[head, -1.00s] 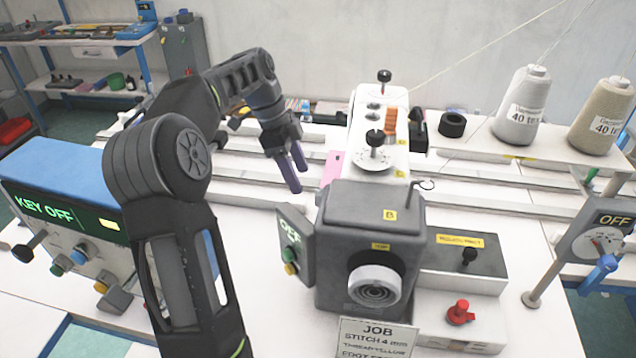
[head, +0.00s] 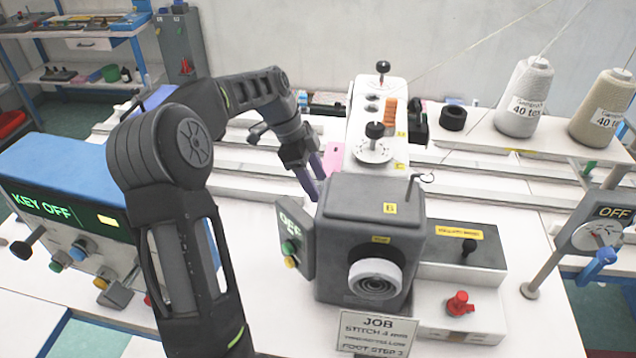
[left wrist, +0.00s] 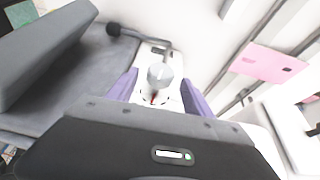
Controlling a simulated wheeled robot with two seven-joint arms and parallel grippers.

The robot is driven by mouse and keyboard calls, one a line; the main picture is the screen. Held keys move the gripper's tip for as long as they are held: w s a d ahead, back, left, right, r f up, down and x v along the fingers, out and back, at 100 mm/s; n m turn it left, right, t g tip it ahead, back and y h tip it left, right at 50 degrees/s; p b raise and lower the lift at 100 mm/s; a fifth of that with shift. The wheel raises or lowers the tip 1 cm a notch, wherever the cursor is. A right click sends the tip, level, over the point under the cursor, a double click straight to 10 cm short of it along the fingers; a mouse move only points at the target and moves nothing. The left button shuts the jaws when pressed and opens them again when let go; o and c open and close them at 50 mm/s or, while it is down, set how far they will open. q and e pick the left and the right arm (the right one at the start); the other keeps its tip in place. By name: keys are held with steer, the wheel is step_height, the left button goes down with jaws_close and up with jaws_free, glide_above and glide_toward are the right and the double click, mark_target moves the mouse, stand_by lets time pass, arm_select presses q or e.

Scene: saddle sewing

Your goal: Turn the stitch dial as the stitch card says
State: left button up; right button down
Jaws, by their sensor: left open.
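The stitch card (head: 376,332) stands at the front of the sewing machine (head: 370,225); it reads JOB, STITCH 4 mm, with a thread line and FOOT STEP 3. A white marked dial with a black knob (head: 374,132) sits on top of the machine arm, behind the grey head. My left gripper (head: 312,182) is open and empty, just left of the machine and short of that dial. In the left wrist view a round-topped knob on a white disc (left wrist: 160,76) shows between and beyond the purple fingers. My right gripper is not seen.
A pink card (head: 333,158) lies left of the machine arm. Thread cones (head: 524,98) stand at the back right.

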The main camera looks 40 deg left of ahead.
arm_select(q)
steer(key=shift+x, duration=0.75)
jaws_close()
